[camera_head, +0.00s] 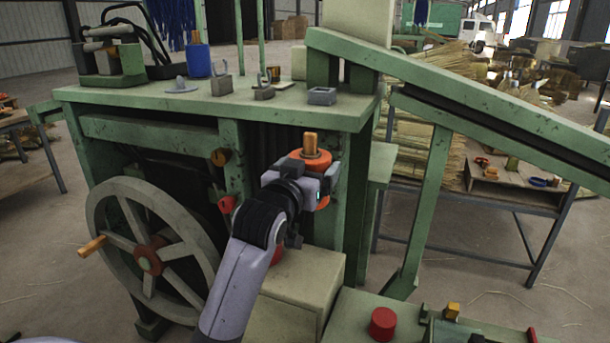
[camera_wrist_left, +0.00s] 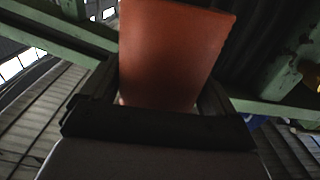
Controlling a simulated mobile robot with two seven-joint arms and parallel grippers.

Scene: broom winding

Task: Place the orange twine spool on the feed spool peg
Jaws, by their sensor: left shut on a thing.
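The orange twine spool (camera_head: 322,201) is upright in front of the green machine's right front part. A short wooden post (camera_head: 310,143) stands out of the spool's top; I cannot tell whether it is the feed spool peg or part of the spool. My left gripper (camera_head: 318,185) is shut on the spool's side, coming from the lower left. In the left wrist view the orange spool (camera_wrist_left: 175,50) fills the space between the jaws (camera_wrist_left: 160,115). The spool's lower end is partly hidden by the gripper. My right gripper is not in view.
A spoked wheel (camera_head: 148,255) with a wooden handle stands at the left. The green machine top (camera_head: 165,101) holds a blue container (camera_head: 199,62) and small metal parts. A green sloping beam (camera_head: 480,95) runs right. A pale box (camera_head: 305,280) and a red button (camera_head: 383,322) are below.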

